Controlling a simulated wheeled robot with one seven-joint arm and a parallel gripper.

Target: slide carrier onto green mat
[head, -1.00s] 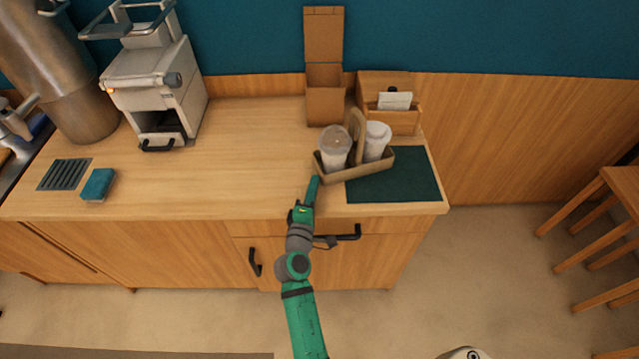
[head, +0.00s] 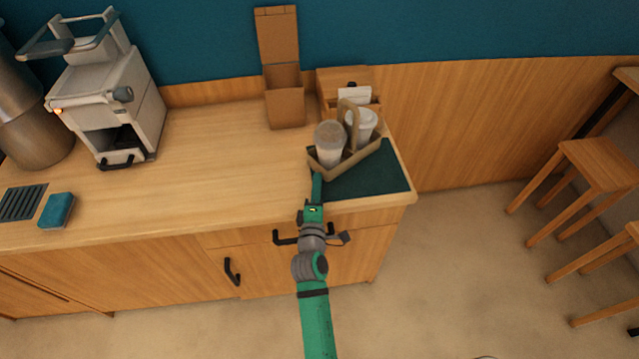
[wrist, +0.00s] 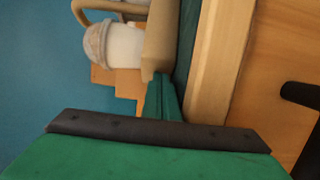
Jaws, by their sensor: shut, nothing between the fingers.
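The carrier (head: 354,161) is a brown tray with an upright handle, holding two lidded cups (head: 329,143). It sits over the back-left part of the dark green mat (head: 372,180), angled, with its left end at the mat's left edge. My gripper (head: 317,178) is shut and empty at the counter's front edge, its tip at or very close to the carrier's near left corner; I cannot tell if they touch. In the wrist view, the carrier (wrist: 158,40) and a white cup (wrist: 122,45) show beyond my green fingers (wrist: 164,100).
A tall open cardboard box (head: 285,105) and a wooden box with a white card (head: 354,95) stand behind the carrier. A grey machine (head: 110,100) and a teal sponge (head: 57,210) are left. The counter's middle is clear; stools (head: 595,175) stand right.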

